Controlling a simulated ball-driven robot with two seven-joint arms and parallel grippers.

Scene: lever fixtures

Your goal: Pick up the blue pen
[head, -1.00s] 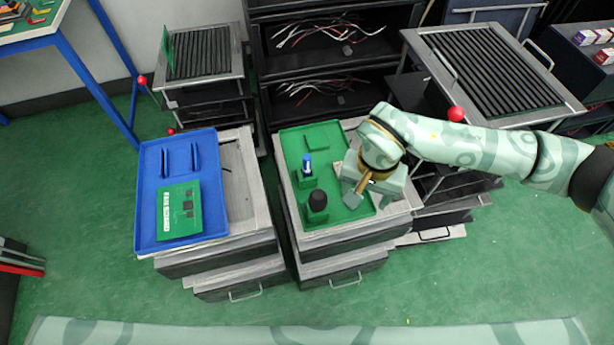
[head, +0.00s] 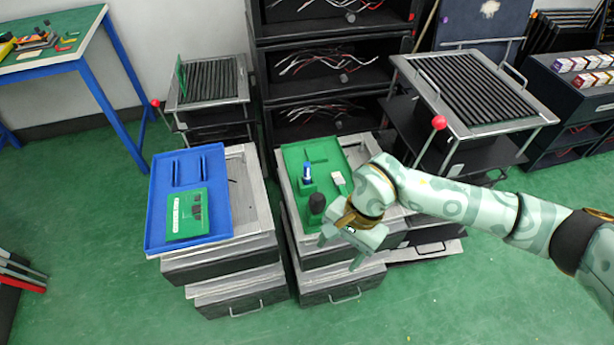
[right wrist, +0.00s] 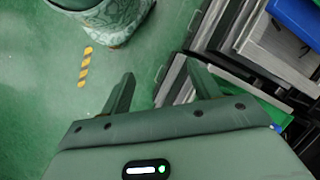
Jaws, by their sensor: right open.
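The blue pen (head: 307,172) stands upright in a green holder on the green tray (head: 296,152), with a white band on it. My right gripper (head: 343,251) is open and empty. It hangs at the front right edge of the cabinet that bears the green tray, nearer to me than the pen and apart from it. In the right wrist view my open fingers (right wrist: 160,78) point over the floor, with cabinet edges to the right; the pen is not visible there. My left gripper is not in view.
A black knob-like object (head: 317,203) stands in front of the pen, and a white block (head: 338,179) lies to its right. A blue tray (head: 156,205) with a green board (head: 187,213) sits on the left cabinet. A red-tipped lever (head: 439,123) rises at the right.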

